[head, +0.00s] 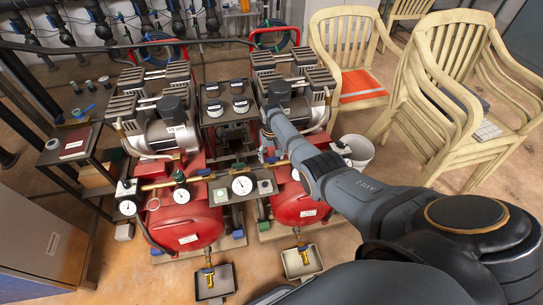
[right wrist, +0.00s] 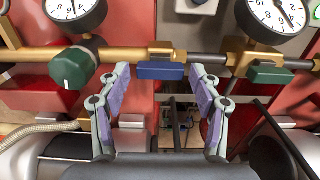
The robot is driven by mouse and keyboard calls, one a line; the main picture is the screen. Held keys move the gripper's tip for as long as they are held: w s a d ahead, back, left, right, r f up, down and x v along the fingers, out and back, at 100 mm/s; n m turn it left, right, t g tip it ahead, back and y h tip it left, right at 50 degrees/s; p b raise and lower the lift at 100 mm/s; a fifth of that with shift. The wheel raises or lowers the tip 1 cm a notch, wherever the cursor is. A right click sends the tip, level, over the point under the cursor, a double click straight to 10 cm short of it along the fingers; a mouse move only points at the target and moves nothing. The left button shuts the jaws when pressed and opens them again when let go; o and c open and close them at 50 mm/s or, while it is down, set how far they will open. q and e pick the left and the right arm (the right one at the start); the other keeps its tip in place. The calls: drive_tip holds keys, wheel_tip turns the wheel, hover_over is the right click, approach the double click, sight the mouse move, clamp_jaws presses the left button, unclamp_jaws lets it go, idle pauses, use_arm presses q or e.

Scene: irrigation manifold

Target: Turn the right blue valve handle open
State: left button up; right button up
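The blue valve handle (right wrist: 160,71) sits on a brass valve body (right wrist: 160,54) on the horizontal brass pipe (right wrist: 120,55) in the right wrist view. It lies lengthwise along the pipe. My right gripper (right wrist: 160,75) is open, with one finger on each side of the handle and visible space beside both fingertips. Whether the fingers reach as deep as the handle is hard to tell. In the head view my right gripper (head: 268,155) is small and partly hidden by my arm, at the right part of the manifold. My left gripper is not in view.
A green knob (right wrist: 74,68) and a green handle (right wrist: 270,74) flank the blue one, with gauges (right wrist: 272,14) above. Red tanks (head: 186,222) stand below the manifold, with compressors (head: 165,130) behind. Stacked chairs (head: 450,90) and a white bucket (head: 355,152) are at the right.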

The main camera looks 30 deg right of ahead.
sight(272, 158)
drive_tip(key=shift+r, duration=0.1)
wheel_tip(272, 158, up, 12)
idle(0.6)
